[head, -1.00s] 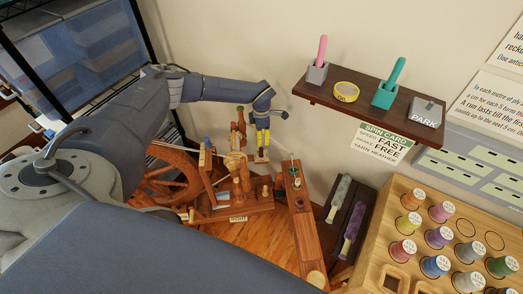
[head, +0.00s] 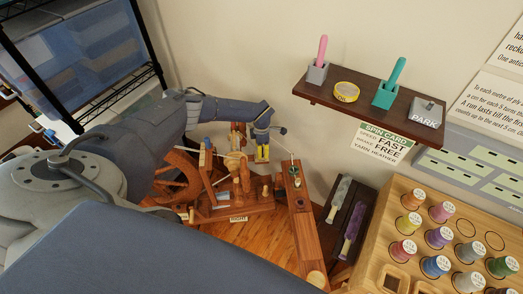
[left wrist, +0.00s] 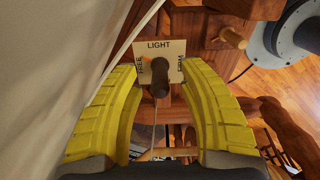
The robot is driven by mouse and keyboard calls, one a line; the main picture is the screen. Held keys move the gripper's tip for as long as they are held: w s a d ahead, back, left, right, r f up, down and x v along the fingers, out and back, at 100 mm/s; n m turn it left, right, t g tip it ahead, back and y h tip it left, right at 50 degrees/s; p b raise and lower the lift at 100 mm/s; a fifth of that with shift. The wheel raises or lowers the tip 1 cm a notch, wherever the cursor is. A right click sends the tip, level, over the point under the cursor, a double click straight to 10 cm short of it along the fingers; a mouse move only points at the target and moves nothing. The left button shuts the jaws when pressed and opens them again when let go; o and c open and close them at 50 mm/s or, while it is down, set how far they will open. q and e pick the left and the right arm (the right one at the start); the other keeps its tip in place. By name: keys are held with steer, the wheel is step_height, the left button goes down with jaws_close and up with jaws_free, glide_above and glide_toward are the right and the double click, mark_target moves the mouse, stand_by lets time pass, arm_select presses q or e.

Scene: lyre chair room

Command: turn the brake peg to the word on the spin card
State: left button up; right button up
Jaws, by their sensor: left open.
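The spin card (head: 383,143) on the wall reads speed FAST, brake FREE, yarn HEATHER. The brake peg (left wrist: 160,76) is a dark brown peg in front of a pale plate (left wrist: 146,47). The plate reads FREE at left, LIGHT at top and FIRM at right in the left wrist view. I cannot tell which word the peg points to. My left gripper (left wrist: 164,70) is open, its yellow fingers on either side of the peg with gaps. In the head view the left gripper (head: 262,154) is over the back of the spinning wheel (head: 236,192), hiding the peg. My right gripper is not in view.
A wooden rack (head: 390,200) of thread spools stands at right. A wooden rail (head: 304,230) runs beside the wheel. A white wall is close behind the gripper.

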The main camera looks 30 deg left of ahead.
arm_select(q)
steer(key=shift+c, duration=0.4)
steer(key=c, duration=0.6)
jaws_close()
steer(key=n, duration=0.5)
steer(key=shift+w, duration=0.1)
steer(key=shift+n, duration=0.3)
